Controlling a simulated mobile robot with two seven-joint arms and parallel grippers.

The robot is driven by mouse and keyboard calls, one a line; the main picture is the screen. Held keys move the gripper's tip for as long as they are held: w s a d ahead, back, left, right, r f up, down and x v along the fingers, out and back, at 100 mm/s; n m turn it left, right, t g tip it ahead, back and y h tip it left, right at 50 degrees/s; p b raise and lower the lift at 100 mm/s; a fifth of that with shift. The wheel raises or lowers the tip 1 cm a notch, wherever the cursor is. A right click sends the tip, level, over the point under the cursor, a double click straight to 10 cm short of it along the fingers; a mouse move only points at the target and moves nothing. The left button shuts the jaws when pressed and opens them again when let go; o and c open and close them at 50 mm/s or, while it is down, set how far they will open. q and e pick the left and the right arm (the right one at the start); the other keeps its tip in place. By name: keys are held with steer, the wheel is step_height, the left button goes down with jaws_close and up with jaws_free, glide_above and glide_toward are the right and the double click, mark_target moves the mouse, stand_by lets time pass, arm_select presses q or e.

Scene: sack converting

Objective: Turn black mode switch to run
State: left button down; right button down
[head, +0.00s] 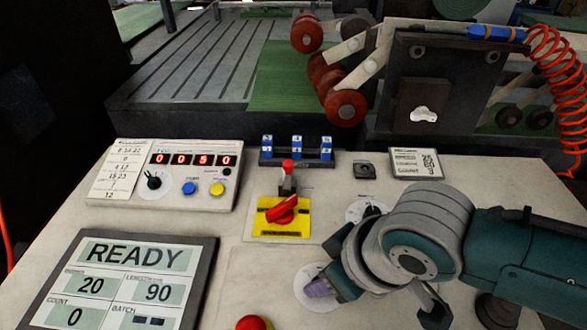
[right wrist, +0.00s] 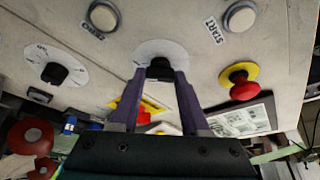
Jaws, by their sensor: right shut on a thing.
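The black mode switch (right wrist: 160,68) is a black knob on a round white dial (right wrist: 150,48) in the right wrist view. My right gripper (right wrist: 160,80) has its two purple fingers shut on the knob, one on each side. In the head view my right gripper (head: 322,288) reaches down over the same white dial (head: 305,299) and hides the knob. The dial's markings are too small to read, so I cannot tell the knob's setting. My left gripper is not in view.
A second black knob (right wrist: 55,73) on a white dial sits beside it. A red mushroom button (right wrist: 243,86) and the START button (right wrist: 240,18) are close by. A red rotary handle on a yellow plate (head: 265,228) and the READY display (head: 137,257) lie to the left.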

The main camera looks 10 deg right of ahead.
steer(key=shift+c, duration=1.9)
jaws_free()
steer(key=p+v, duration=0.2)
steer(key=v, duration=0.8)
steer(key=shift+a, duration=0.1)
